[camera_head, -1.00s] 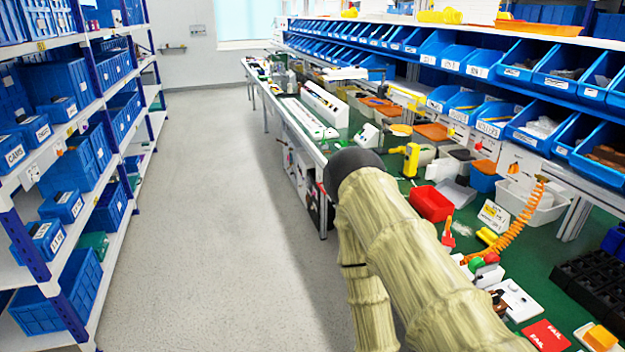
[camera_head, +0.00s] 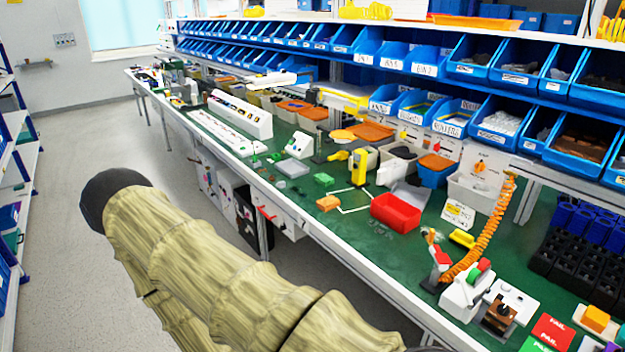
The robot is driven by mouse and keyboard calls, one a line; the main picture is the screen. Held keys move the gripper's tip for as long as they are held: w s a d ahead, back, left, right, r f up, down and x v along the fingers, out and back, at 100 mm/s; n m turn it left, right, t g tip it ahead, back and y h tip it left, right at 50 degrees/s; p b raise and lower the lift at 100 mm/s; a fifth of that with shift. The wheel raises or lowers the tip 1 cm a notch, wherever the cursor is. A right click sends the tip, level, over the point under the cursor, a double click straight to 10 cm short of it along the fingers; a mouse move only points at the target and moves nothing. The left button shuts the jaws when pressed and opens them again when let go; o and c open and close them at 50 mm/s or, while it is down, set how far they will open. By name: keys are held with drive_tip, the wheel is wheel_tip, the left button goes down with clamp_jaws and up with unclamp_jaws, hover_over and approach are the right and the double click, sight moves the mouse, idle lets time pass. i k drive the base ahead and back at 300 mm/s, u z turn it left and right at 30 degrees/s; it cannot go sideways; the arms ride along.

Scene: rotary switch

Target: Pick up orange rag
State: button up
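A small folded-looking orange piece (camera_head: 328,202) lies on the green bench top (camera_head: 290,190) near its front edge, left of a red bin (camera_head: 395,212). It may be the orange rag, but it is too small to be sure. A second orange block (camera_head: 596,318) sits in a pale tray at the lower right. My arm, in a beige ribbed cover with a dark rounded joint, crosses the lower left over the floor, apart from the orange piece. My gripper is not in view.
Rows of blue bins (camera_head: 494,126) stand above the bench. A yellow-and-black tool (camera_head: 358,167) stands behind the orange piece. An orange coiled hose (camera_head: 490,235) hangs at the right. The aisle floor (camera_head: 60,210) at the left is clear.

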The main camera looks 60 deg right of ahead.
sight(327, 203)
drive_tip(key=z, duration=0.5)
drive_tip(key=i, duration=0.8)
drive_tip(key=z, duration=0.85)
